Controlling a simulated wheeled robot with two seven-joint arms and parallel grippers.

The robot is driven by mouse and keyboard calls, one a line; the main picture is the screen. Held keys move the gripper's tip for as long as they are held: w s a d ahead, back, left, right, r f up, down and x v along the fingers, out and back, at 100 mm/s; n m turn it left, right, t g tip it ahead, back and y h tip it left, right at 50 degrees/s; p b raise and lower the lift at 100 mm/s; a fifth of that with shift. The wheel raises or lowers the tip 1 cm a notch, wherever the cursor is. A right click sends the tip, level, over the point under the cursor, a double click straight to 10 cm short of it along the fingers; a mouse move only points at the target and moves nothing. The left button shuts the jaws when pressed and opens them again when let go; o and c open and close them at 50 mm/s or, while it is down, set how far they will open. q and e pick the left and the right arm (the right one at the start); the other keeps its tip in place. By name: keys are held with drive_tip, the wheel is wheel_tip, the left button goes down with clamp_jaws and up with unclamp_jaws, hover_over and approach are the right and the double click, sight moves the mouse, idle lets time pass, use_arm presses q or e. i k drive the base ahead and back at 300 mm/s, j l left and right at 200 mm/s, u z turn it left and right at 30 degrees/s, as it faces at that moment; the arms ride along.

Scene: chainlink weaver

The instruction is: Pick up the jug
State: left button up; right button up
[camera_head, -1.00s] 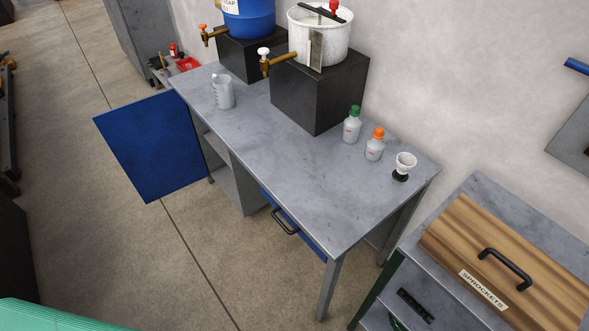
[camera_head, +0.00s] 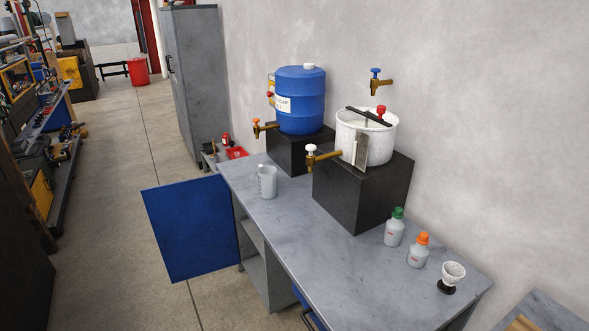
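The jug (camera_head: 267,182) is a pale grey, translucent measuring jug with a spout and handle. It stands upright near the far left part of the grey workbench (camera_head: 298,232), in front of the black block that bears the blue barrel. Nothing touches it. Neither of my grippers shows in the view.
A blue barrel (camera_head: 301,100) and a white pot (camera_head: 366,137), both with brass taps, stand on black blocks at the wall. A blue cabinet door (camera_head: 192,228) hangs open.

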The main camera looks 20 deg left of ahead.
sight(265, 180)
drive_tip(key=i+j+z, duration=0.1)
drive_tip(key=j+z, duration=1)
drive_tip(key=i+j, duration=0.05)
drive_tip(key=j, duration=0.05)
